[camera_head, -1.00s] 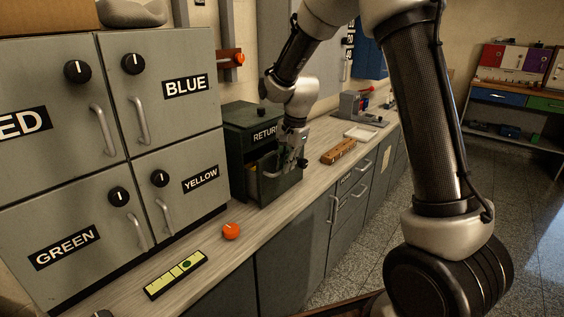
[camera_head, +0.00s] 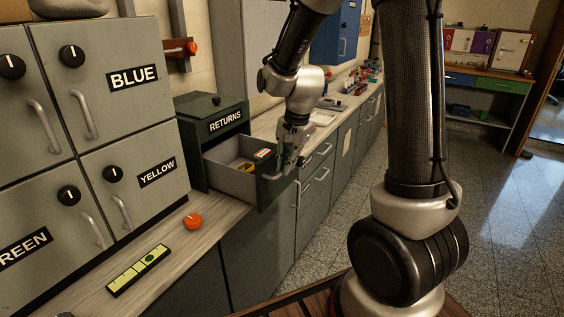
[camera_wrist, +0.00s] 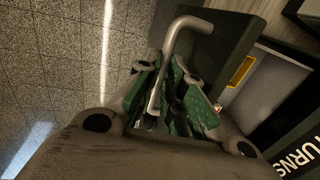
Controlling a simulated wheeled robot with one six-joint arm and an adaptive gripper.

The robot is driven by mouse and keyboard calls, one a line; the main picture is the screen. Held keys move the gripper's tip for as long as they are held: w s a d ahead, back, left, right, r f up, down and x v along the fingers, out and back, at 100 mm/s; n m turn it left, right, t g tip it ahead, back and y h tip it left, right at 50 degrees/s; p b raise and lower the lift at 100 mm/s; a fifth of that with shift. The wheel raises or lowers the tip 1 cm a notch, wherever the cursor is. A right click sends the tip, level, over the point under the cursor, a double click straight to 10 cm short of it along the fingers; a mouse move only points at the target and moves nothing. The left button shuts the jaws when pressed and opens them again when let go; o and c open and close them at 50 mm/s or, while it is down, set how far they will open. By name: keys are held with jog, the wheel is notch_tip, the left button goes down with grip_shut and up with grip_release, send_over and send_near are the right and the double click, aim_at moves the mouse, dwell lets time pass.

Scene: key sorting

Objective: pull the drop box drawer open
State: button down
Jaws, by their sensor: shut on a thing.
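The green drop box (camera_head: 212,112), labelled RETURNS, stands on the counter. Its drawer (camera_head: 232,176) is pulled well out, its front beyond the counter's edge. Inside lie a yellow item (camera_head: 245,166) and a small red and white item (camera_head: 263,154). The drawer's grey bar handle (camera_wrist: 180,38) shows in the wrist view. My gripper (camera_head: 283,165) is at the drawer front, shut on this handle; in the wrist view its green-padded fingers (camera_wrist: 176,92) lie on both sides of the bar. Part of the handle is hidden between them.
Grey lockers labelled BLUE (camera_head: 134,76) and YELLOW (camera_head: 157,174) stand left of the box. An orange knob (camera_head: 193,221) and a yellow-green strip (camera_head: 138,270) lie on the counter. The floor (camera_head: 500,210) at right is clear.

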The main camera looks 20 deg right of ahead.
jog(key=c, duration=1.5)
grip_release()
jog(key=r, duration=0.4)
jog(key=s+d+r, duration=0.1)
jog(key=r, duration=0.3)
jog(key=s+r, duration=0.1)
jog(key=r, duration=0.2)
jog(key=shift+d+r, duration=0.15)
jog(key=shift+r, duration=0.25)
